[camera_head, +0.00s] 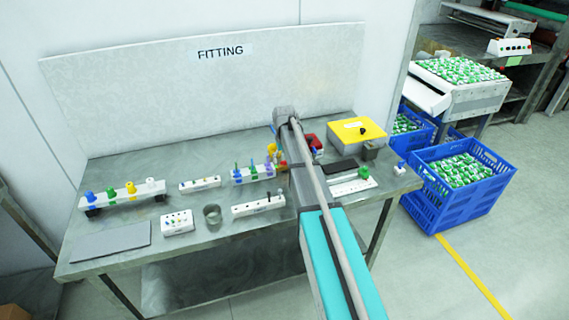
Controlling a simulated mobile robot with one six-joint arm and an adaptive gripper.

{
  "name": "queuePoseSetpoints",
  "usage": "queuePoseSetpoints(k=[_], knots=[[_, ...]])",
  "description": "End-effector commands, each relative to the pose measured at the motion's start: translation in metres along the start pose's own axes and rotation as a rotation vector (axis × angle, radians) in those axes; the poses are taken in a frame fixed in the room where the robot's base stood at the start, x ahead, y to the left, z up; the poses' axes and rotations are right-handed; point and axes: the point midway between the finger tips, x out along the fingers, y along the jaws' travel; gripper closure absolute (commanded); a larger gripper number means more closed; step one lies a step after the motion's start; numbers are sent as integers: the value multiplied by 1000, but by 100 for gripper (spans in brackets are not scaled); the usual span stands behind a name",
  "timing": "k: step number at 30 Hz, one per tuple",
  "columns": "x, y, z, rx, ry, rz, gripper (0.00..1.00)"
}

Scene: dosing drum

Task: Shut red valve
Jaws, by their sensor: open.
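A red object (312,141) shows on the table just right of my arm, partly covered by it; I cannot tell whether it is the red valve or how any handle on it is turned. A white manifold (140,192) at the table's left carries blue, green, yellow and white knobs, with no red one. My arm reaches from the bottom of the view over the table's middle. My gripper cannot be made out; it seems hidden behind my own arm links.
The metal table (245,225) also holds a yellow-topped box (357,130), a white rack with colored items (253,173), a grey cup (212,214) and a grey mat (110,241). A FITTING panel (220,90) stands behind. A blue crate (457,185) is on the floor right.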

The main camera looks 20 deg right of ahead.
Motion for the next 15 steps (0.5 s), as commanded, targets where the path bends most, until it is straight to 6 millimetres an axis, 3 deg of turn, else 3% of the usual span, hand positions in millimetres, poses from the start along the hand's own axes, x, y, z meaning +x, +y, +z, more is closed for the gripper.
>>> queuePoseSetpoints(k=[13, 15], knots=[[3, 0, 0, 0, 0, 0, 14], [3, 0, 0, 0, 0, 0, 25]])
